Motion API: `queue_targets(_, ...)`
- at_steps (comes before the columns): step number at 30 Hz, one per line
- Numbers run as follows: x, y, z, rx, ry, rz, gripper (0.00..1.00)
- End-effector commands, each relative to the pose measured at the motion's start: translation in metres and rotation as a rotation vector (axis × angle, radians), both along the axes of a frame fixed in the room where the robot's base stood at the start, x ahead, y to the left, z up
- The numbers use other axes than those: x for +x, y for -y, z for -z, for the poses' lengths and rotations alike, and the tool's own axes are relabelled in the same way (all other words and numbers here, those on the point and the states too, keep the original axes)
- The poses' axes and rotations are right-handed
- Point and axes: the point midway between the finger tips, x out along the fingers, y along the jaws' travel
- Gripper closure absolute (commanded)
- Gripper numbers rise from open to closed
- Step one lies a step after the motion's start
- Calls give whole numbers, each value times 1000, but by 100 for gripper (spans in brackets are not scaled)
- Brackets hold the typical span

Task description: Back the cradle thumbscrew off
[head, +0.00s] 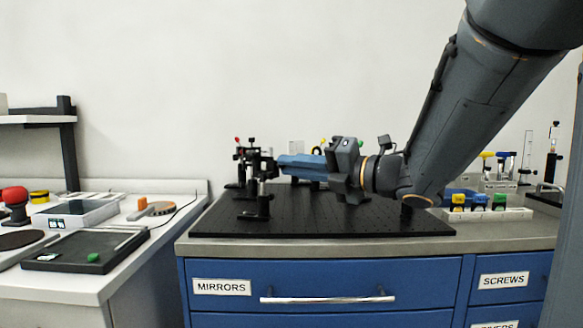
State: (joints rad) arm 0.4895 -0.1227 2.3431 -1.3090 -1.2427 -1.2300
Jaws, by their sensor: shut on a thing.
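My gripper (343,168) is over the black breadboard (340,222), at the right end of a blue cylinder (302,164). The cylinder lies level on dark supports, and my gripper covers its right end. The fingers are shut at the cradle, where the thumbscrew sits. The thumbscrew itself is hidden behind my gripper, so its turn and height cannot be seen.
Dark optics posts (255,178) with small knobs stand left of the cylinder. A white rack (488,213) with yellow, blue and green pieces is at the right. The front of the breadboard is clear. A side bench (110,277) holds a black tray (75,263).

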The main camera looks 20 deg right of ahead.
Motion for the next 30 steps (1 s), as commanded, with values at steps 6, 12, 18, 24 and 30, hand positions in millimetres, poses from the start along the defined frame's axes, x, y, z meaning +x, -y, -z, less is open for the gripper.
queue_targets(6, 0, -1, 1, 0, -3, -2, 68)
queue_targets(12, 0, 0, 1, 0, -1, -1, 68)
queue_targets(18, -10, 9, 0, 1, 0, 2, 68)
queue_targets(24, -34, 28, 0, 0, -1, 4, 68)
queue_targets(30, -53, 42, 0, 0, 0, 1, 68)
